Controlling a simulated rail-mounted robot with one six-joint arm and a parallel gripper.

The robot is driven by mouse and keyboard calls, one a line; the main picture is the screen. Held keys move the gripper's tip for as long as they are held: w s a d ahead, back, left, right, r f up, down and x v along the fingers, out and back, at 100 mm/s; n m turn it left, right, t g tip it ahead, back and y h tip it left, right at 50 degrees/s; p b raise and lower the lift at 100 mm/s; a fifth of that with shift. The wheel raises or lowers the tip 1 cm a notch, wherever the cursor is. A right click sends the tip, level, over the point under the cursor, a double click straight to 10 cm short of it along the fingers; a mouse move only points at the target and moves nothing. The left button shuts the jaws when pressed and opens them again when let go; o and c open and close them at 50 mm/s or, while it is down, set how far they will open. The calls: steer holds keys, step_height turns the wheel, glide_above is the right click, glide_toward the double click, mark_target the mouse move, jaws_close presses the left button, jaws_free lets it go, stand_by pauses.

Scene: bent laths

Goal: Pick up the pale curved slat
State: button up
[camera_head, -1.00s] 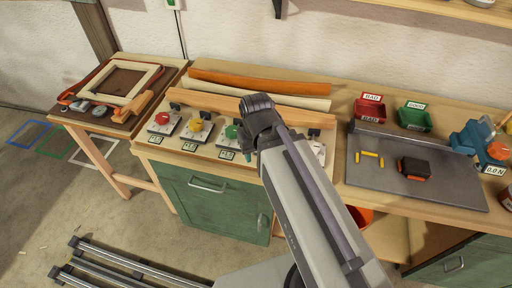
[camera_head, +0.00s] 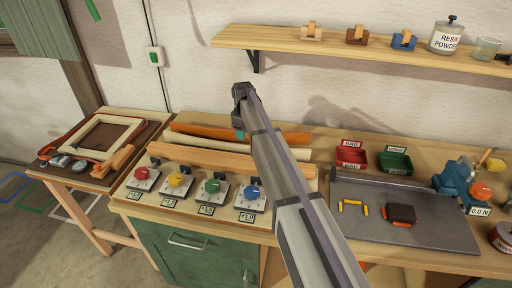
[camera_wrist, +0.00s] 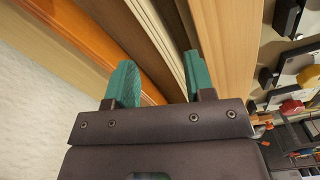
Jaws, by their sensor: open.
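The pale curved slat (camera_head: 202,144) lies along the workbench, between an orange curved slat (camera_head: 196,132) behind it and a straight wooden bar (camera_head: 215,161) in front. My gripper (camera_head: 240,134) is over the slats, and my arm hides part of them. In the wrist view my gripper (camera_wrist: 160,70) is open, with two green fingers apart. Pale wood edges (camera_wrist: 164,45) run between the fingers there. The orange slat (camera_wrist: 75,38) is to the left and the wooden bar (camera_wrist: 232,45) to the right. I cannot tell how far the fingertips are above the slat.
Several coloured knobs on plates, one yellow (camera_head: 177,180), line the bench front. Red (camera_head: 351,158) and green (camera_head: 396,162) bins and a grey plate (camera_head: 430,215) are at the right. A shelf (camera_head: 330,43) hangs on the wall. A side table holds a frame (camera_head: 103,138).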

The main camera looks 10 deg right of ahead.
mark_target(245, 146)
steer(key=n, duration=0.1)
steer(key=w+n, duration=0.1)
steer(key=n, duration=0.1)
steer(key=shift+d+r, duration=0.1)
steer(key=shift+d, duration=0.3)
steer(key=shift+a+n, duration=0.25)
steer(key=shift+n, duration=0.05)
step_height(245, 146, down, 11)
steer(key=b, duration=1.1)
steer(key=shift+s, duration=0.1)
steer(key=shift+r, duration=0.1)
jaws_close()
